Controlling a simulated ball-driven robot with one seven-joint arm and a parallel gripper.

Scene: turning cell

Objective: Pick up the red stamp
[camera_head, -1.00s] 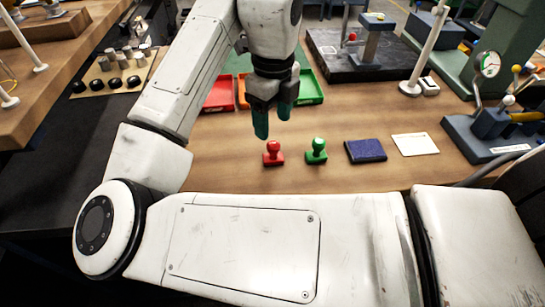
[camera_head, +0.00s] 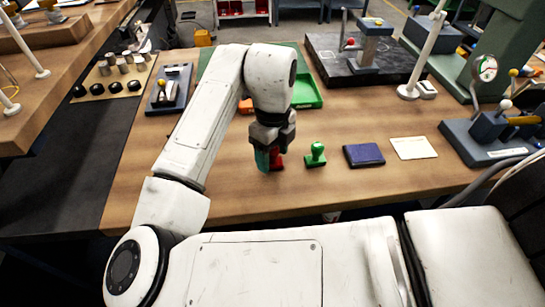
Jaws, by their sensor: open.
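The red stamp (camera_head: 277,162) stands on the wooden table near its front edge, partly hidden by my gripper. My gripper (camera_head: 270,160) points down at the stamp, with a teal finger on its left side and the stamp's red showing beside that finger. The jaws are open; the far finger is hard to make out. I cannot tell whether the fingers touch the stamp. A green stamp (camera_head: 315,154) stands upright just to the right, apart from my gripper.
A dark blue ink pad (camera_head: 363,155) and a cream card (camera_head: 413,148) lie to the right. A blue-grey fixture (camera_head: 487,138) stands at the right. The table front is clear.

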